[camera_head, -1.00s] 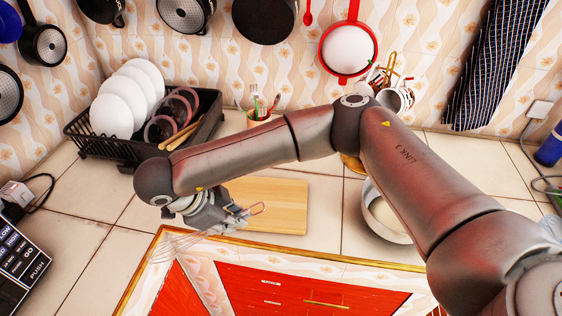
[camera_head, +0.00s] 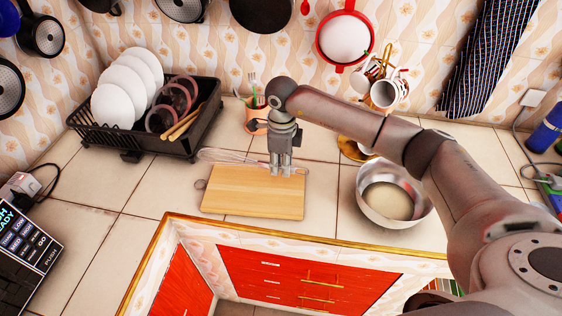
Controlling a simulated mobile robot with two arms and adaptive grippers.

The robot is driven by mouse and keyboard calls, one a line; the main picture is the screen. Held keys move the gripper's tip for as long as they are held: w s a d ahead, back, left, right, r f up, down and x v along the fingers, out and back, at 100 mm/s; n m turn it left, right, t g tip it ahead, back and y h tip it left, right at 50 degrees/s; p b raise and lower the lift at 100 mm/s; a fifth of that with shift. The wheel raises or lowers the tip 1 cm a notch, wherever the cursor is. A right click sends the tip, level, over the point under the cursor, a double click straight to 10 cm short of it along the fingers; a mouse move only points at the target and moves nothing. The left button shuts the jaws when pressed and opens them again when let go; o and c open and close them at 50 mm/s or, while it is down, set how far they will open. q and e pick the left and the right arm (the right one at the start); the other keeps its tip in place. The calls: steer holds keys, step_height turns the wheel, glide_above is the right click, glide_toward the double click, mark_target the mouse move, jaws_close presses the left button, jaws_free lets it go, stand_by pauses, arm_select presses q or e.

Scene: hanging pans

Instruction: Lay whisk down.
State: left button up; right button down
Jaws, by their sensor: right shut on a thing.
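The whisk (camera_head: 232,158) has a wire head and a thin handle. It lies roughly level along the far edge of the wooden cutting board (camera_head: 252,203), with its wire head to the left. I cannot tell whether it touches the board or is just above it. My right gripper (camera_head: 280,172) points down over the board's far right part and is shut on the whisk's handle, hiding part of it. My left gripper is not in view.
A steel bowl (camera_head: 412,218) with pale contents stands right of the board. A black dish rack (camera_head: 190,140) with plates stands behind left. A utensil cup (camera_head: 255,118) and mug stand (camera_head: 350,148) are at the back.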

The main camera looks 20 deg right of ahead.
steer(key=b, duration=0.3)
glide_above(281, 191)
steer(key=shift+f, duration=3.1)
steer(key=shift+w+f+b, duration=0.1)
steer(key=shift+f+b, duration=1)
steer(key=shift+f, duration=0.15)
steer(key=c, duration=1.2)
jaws_free()
steer(key=shift+c, duration=0.2)
